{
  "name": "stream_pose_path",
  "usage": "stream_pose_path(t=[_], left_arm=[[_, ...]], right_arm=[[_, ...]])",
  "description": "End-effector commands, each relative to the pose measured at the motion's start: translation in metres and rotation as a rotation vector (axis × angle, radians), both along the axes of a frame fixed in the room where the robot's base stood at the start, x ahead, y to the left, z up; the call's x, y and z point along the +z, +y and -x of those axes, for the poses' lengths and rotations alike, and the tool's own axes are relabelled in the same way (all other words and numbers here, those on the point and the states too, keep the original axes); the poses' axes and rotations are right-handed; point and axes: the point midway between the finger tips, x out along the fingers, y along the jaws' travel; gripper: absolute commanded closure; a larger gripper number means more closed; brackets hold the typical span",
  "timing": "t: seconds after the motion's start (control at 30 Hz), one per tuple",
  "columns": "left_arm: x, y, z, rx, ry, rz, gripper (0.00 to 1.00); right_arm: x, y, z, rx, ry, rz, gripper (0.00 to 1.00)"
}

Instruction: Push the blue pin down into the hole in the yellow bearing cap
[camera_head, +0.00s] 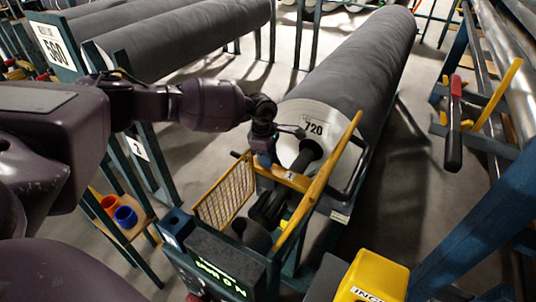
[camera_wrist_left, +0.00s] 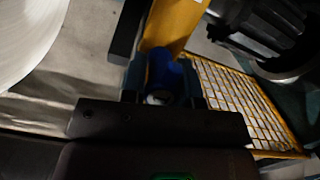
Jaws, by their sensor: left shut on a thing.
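My left gripper (camera_head: 268,158) reaches in from the left to the yellow bearing cap (camera_head: 290,179), by the end of the grey roll. In the left wrist view my left gripper (camera_wrist_left: 162,88) is shut on the blue pin (camera_wrist_left: 160,66), which sits between the dark fingers. The yellow bearing cap (camera_wrist_left: 174,24) lies just beyond the pin there. The pin's lower end and the hole are hidden, so I cannot tell how deep the pin sits. In the head view I cannot make out the pin. My right gripper is not in view.
The big grey roll (camera_head: 350,70) labelled 720 lies behind the cap. A yellow mesh guard (camera_head: 226,194) and a slanted yellow bar (camera_head: 318,188) flank the cap. A control panel (camera_head: 215,262) stands in front. Red and blue cups (camera_head: 125,216) sit on a shelf at left.

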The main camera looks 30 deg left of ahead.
Motion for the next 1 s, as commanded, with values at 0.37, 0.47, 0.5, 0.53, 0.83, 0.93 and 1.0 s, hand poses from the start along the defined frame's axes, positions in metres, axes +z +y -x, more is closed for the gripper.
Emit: stream_pose_path(t=[0.37,0.47,0.5,0.53,0.83,0.93,1.0], left_arm=[[-0.0101,-0.0001,0.0003,0.000,0.002,0.000,0.96],[-0.0101,-0.0001,0.0002,0.000,0.001,0.000,0.96],[-0.0100,0.0000,0.0002,0.000,0.001,0.000,0.96],[-0.0100,0.0000,0.0002,0.000,0.001,0.000,0.96],[-0.0099,0.0003,-0.0001,0.001,0.000,0.000,0.42],[-0.0095,0.0005,-0.0008,0.001,-0.002,0.000,0.42],[-0.0093,0.0007,-0.0012,0.001,-0.003,0.000,0.42]], right_arm=[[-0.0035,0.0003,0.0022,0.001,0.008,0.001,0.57],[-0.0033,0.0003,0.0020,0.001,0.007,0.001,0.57],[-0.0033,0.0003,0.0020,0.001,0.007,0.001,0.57],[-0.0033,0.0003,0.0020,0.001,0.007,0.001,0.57],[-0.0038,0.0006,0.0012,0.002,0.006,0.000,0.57],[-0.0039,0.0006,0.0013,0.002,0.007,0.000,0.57],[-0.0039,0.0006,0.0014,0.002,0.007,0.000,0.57]])
